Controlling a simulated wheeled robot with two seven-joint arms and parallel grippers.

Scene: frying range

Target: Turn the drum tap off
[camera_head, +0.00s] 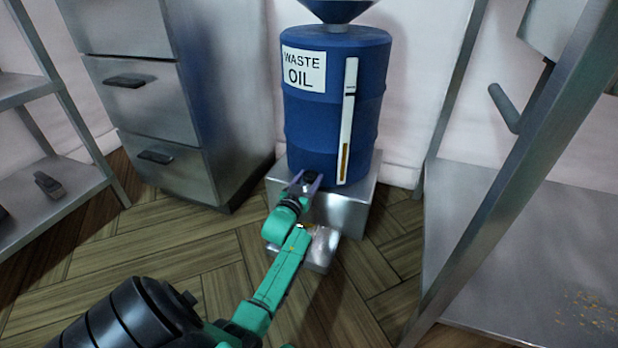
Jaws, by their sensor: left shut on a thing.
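The blue drum (308,122) with a "WASTE OIL" label stands on a metal block in the middle of the view. The drum tap (311,177) is a small dark piece low on the drum's front. My left gripper (305,184) reaches it from the front, its purple fingers shut on the tap. The gripper hides much of the tap, so I cannot tell how its handle is turned. My right gripper is not in view.
A metal plinth (350,207) carries the drum, with a small metal tray (318,252) in front, partly behind my arm. A drawer cabinet (160,110) and a shelf rack (60,190) stand left. A metal bench (540,230) stands right. A funnel (338,8) tops the drum.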

